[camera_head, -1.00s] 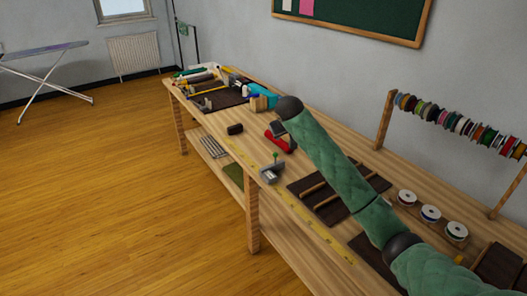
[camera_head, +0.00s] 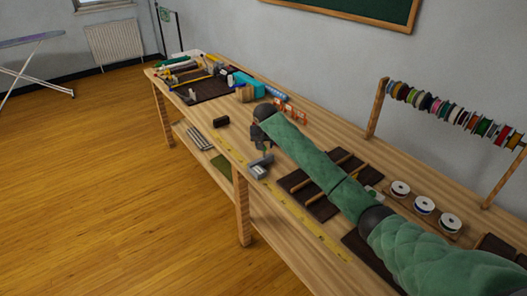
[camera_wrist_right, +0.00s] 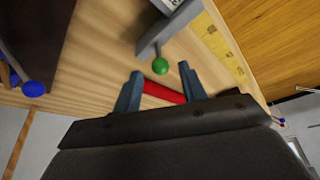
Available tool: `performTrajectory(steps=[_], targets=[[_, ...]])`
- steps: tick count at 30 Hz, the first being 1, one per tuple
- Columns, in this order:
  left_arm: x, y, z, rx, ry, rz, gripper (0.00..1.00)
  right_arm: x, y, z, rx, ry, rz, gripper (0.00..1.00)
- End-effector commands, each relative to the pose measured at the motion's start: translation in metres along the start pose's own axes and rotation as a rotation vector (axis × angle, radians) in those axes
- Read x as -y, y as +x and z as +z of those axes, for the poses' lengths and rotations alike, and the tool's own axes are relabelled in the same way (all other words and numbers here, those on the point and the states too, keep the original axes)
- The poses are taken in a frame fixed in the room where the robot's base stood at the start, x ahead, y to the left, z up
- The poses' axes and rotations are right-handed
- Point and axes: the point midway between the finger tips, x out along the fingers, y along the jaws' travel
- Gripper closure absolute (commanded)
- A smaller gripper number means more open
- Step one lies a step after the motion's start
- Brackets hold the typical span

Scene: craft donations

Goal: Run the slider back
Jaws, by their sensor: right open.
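A small grey device (camera_head: 259,172) stands near the front edge of the workbench, beside the yellow tape strip. In the right wrist view the grey device (camera_wrist_right: 172,25) shows at the top, with a round green knob (camera_wrist_right: 160,66) at its near end. My right gripper (camera_head: 262,146) is just behind the device in the head view and hides the knob there. In the wrist view its blue fingers (camera_wrist_right: 160,84) are open, with the knob just ahead of the gap and apart from both fingers. My left gripper is not in view.
A red object (camera_wrist_right: 165,92) shows between the fingers, apparently lying beyond them. Dark trays with wooden strips (camera_head: 312,205) and white spools (camera_head: 424,205) stand to the right. A cluttered dark mat (camera_head: 205,88) fills the far end.

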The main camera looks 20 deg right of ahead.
Motion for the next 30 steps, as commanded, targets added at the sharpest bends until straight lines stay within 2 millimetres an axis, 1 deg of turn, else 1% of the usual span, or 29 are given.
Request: performTrajectory(steps=[6,12,17,24,25,29,30], targets=[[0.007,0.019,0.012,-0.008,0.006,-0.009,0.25,0.0,0.03,-0.001,0.002,0.0,0.001,0.58],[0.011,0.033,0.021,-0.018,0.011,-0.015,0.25,0.001,0.053,0.0,0.001,-0.001,0.0,0.58],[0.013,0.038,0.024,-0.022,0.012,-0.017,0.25,0.0,0.062,0.0,0.0,-0.001,0.0,0.58],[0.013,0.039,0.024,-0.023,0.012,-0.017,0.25,0.0,0.063,0.0,-0.001,-0.002,0.0,0.58],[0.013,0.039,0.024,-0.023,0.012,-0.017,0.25,0.0,0.063,0.0,-0.001,-0.002,0.0,0.6],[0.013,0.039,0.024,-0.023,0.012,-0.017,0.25,0.0,0.063,0.0,-0.001,-0.002,0.0,0.86],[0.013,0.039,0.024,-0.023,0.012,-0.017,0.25,0.0,0.063,0.0,0.0,-0.002,0.0,0.94]])
